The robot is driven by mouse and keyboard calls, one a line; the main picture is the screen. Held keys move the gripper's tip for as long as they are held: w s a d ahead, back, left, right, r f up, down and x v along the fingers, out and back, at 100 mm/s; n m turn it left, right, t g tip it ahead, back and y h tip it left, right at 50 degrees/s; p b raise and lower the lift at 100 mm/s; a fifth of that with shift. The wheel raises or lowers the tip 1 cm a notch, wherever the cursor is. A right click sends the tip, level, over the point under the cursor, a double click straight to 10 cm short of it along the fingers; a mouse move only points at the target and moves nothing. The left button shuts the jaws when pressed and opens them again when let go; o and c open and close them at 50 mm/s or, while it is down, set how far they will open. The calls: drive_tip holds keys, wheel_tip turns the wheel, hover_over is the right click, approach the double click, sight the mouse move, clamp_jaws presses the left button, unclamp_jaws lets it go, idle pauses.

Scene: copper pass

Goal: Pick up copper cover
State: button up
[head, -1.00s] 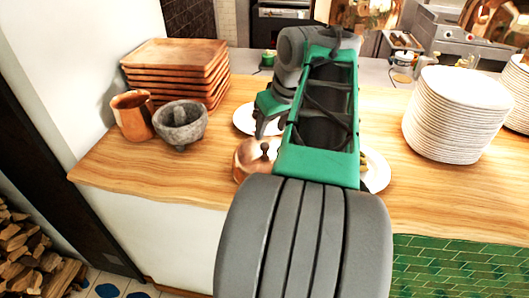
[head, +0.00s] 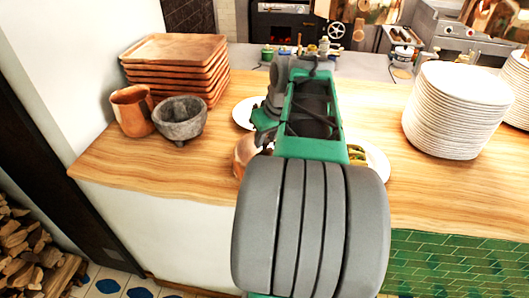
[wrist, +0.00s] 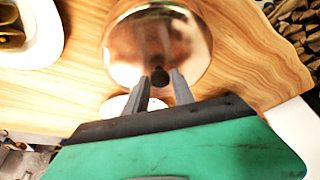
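The copper cover (wrist: 135,55) is a shiny dome with a small dark knob (wrist: 160,77) in the wrist view. In the head view only the left part of the cover (head: 242,153) shows on the wooden counter, the rest hidden behind my arm. My gripper (wrist: 161,77) is open, with its two grey fingertips on either side of the knob and gaps visible between. I cannot tell whether either finger touches the cover. In the head view my arm hides the fingertips.
A white plate with food (head: 376,165) lies right of my arm, and another white plate (head: 243,113) lies behind the cover. A stone mortar (head: 180,120), a clay jug (head: 132,110) and stacked wooden trays (head: 175,65) stand left. A tall plate stack (head: 457,112) stands right.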

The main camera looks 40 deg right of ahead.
clamp_jaws()
drive_tip(key=shift+r, duration=0.1)
idle(0.4)
